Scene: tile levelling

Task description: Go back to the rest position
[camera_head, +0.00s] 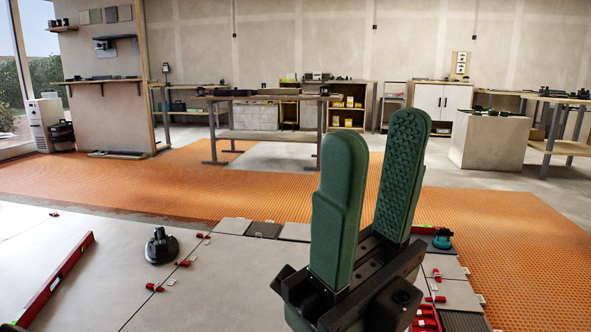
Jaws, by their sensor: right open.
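My right gripper (372,195) fills the middle of the head view, close to the camera. Its two green padded fingers point up and stand apart, with nothing between them. It is raised in front of the tiled floor and hides part of it. My left gripper is not in view.
Large grey tiles (215,291) with red levelling clips lie below. A black suction cup (161,246) stands on them, left of the gripper. A red level (58,279) lies at far left. Orange matting (100,184) stretches behind, with a workbench (265,136) beyond.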

